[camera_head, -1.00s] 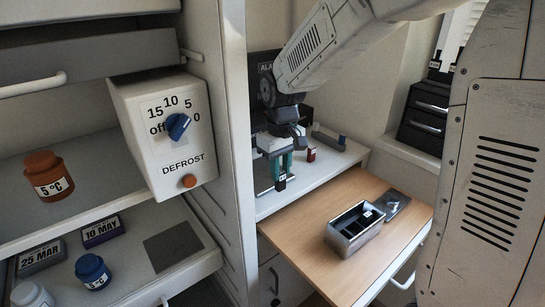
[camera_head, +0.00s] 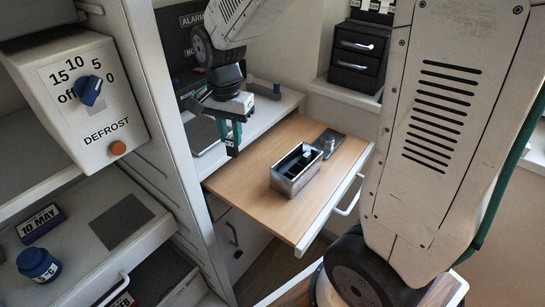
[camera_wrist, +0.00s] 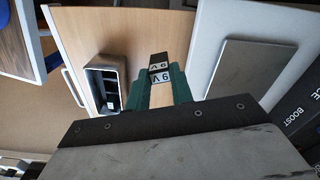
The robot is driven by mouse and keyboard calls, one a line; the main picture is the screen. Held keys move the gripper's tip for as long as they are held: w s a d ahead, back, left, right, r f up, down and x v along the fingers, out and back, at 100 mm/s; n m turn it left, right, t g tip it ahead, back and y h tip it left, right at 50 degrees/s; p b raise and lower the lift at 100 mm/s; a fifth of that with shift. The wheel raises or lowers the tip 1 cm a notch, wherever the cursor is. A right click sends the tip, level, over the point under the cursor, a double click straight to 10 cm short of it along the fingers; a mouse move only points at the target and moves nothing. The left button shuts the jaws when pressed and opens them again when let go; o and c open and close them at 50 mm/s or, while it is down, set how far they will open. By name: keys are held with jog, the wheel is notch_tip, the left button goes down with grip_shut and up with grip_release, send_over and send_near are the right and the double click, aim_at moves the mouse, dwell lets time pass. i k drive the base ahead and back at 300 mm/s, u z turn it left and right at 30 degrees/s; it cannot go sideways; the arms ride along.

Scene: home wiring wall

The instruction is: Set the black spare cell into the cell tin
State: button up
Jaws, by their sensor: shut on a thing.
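My gripper (camera_head: 232,138) has green fingers and is shut on the black spare cell (camera_head: 231,151), which hangs below the fingertips. In the wrist view the cell (camera_wrist: 159,64) shows its "9V" label between the fingers (camera_wrist: 160,90). The cell tin (camera_head: 283,185) is an open grey metal box with dark compartments, standing on a wooden pull-out board. A pale-topped item shows at its far end. The gripper is to the left of the tin and apart from it, near the board's left edge. The tin (camera_wrist: 102,60) lies left of the cell in the wrist view.
A flat grey lid-like plate (camera_head: 329,141) lies behind the tin on the wooden board (camera_head: 245,180). The white defrost box (camera_head: 75,95) and cabinet side stand at the left. Black drawers (camera_head: 357,55) stand at the back right. The board's front is clear.

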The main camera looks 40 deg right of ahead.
aim_at(286, 186)
jog(key=k, duration=0.45)
jog(key=z, duration=1.35)
jog(key=k, duration=0.95)
jog(key=u, duration=0.75)
jog(key=i, duration=1.05)
